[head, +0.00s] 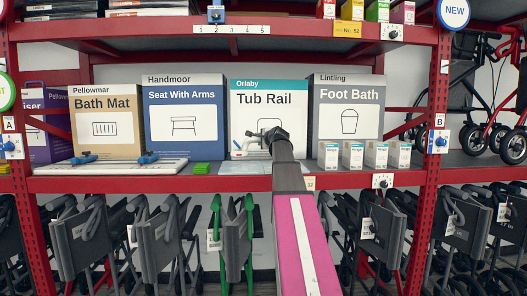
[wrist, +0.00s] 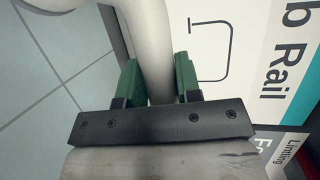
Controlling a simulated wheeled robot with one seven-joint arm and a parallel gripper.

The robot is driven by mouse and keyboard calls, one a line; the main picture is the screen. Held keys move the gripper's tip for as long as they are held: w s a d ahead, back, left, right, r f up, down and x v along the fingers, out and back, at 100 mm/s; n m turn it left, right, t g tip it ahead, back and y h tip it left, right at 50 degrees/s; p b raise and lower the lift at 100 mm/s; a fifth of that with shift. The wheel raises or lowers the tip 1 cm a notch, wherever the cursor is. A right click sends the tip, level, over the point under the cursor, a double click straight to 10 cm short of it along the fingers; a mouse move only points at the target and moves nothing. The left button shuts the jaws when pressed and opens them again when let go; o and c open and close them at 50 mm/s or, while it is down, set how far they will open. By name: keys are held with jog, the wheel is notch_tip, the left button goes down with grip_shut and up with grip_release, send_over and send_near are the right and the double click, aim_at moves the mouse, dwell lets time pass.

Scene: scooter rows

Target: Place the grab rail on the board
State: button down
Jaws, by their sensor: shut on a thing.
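The grab rail (head: 246,146) is a white curved tube in front of the Tub Rail box. In the wrist view the rail (wrist: 150,45) passes between the green fingers of my gripper (wrist: 160,80), which is shut on it. In the head view my gripper (head: 268,137) is at the end of my arm, its fingers mostly hidden. The pale tiled board (head: 232,168) lies on the middle shelf just below the rail. The tiled board (wrist: 45,85) fills the left of the wrist view. I cannot tell whether the rail touches it.
The Tub Rail box (head: 270,100) stands close behind, with the Foot Bath box (head: 348,105) to its right. Small cartons (head: 365,155) line the shelf front at right. A green block (head: 201,168) and a white panel with blue clamps (head: 125,169) lie left.

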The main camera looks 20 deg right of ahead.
jog(key=shift+s+d+f, duration=0.2)
jog(key=shift+s+f, duration=0.05)
jog(key=shift+f, duration=1.95)
jog(key=c, duration=0.8)
grip_release()
jog(key=shift+f, duration=0.1)
jog(key=s+r, duration=0.2)
jog(key=s, duration=0.9)
jog(key=shift+s+d+r, duration=0.2)
jog(key=shift+s+d, duration=0.15)
jog(key=shift+s, duration=0.05)
